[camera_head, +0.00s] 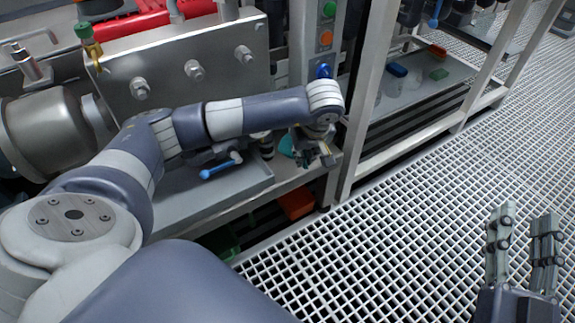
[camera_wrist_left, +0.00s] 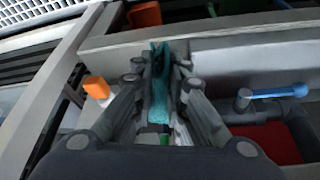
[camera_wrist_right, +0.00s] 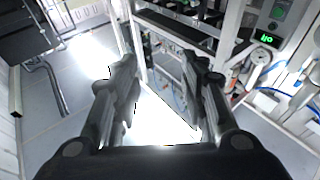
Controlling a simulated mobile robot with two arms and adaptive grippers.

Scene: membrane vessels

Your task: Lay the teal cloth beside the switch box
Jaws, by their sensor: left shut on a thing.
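The teal cloth (camera_wrist_left: 160,85) is a narrow folded strip pinched between the fingers of my left gripper (camera_wrist_left: 161,68) in the left wrist view. In the head view, part of the teal cloth (camera_head: 287,145) shows beside the left gripper (camera_head: 318,157), over the shelf's right end; the wrist hides some of it. I cannot tell whether the cloth touches the shelf. A grey upright panel (camera_head: 322,60) with a green and an orange button, perhaps the switch box, stands just behind that gripper. My right gripper (camera_head: 521,218) is open and empty over the grating, far right.
A blue-handled valve (camera_head: 218,166) lies on the grey tray (camera_head: 190,203) left of the gripper. An orange bin (camera_head: 296,203) sits below. A white frame post (camera_head: 368,90) stands close on the right. The floor grating (camera_head: 400,225) is clear.

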